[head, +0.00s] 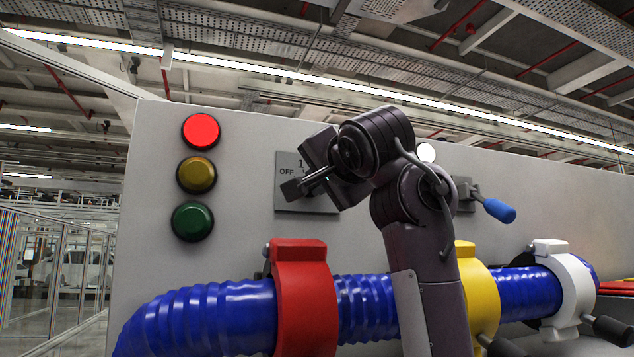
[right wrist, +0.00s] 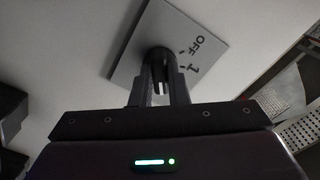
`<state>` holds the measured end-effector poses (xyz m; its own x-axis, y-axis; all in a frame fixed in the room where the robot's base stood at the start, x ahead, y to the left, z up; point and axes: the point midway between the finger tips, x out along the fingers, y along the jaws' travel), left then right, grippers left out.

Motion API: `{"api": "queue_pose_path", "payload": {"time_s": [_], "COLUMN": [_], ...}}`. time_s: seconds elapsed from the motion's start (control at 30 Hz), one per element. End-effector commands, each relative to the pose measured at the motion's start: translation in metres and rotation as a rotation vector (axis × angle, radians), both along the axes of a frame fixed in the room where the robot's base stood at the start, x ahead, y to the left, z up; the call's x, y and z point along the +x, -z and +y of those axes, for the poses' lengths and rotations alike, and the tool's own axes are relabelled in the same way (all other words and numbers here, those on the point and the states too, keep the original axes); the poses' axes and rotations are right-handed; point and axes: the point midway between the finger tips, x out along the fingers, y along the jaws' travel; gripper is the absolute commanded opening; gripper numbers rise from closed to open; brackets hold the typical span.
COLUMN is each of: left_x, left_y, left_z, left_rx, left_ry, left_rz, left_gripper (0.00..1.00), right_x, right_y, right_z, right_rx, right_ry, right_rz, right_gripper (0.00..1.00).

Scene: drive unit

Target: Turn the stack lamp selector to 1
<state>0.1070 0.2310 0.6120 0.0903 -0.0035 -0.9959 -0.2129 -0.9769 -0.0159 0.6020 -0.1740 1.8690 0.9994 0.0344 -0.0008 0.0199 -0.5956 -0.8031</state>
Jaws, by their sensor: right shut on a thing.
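The selector's grey plate (head: 290,203) is on the cabinet front, marked OFF and 1. It also shows tilted in the right wrist view (right wrist: 190,28). The black selector knob (head: 291,190) sticks out of the plate. In the right wrist view the knob (right wrist: 160,58) is between the fingertips. My right gripper (head: 312,182) is shut on the knob, and its fingers also show in the wrist view (right wrist: 158,75). The fingers hide much of the knob, so I cannot tell which mark it points to. My left gripper is not in view.
A lit red lamp (head: 201,131) sits above dark amber (head: 197,175) and green (head: 192,221) ones. A blue hose (head: 225,315) runs below through red (head: 303,300), yellow (head: 478,290) and white (head: 567,290) clamps. A blue-tipped lever (head: 498,210) is at right.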

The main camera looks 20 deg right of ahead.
Motion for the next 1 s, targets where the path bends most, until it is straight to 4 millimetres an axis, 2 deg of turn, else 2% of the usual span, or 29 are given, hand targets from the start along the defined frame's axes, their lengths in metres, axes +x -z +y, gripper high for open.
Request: {"api": "queue_pose_path", "payload": {"time_s": [1.0], "left_x": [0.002], "left_y": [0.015], "left_z": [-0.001], "left_rx": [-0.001], "left_ry": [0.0], "left_rz": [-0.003], "left_gripper": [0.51], "right_x": [-0.001], "right_y": [-0.002], "right_z": [-0.001], "right_rx": [-0.927], "right_ry": [0.002], "right_rz": [-0.037], "right_gripper": [0.0]}}
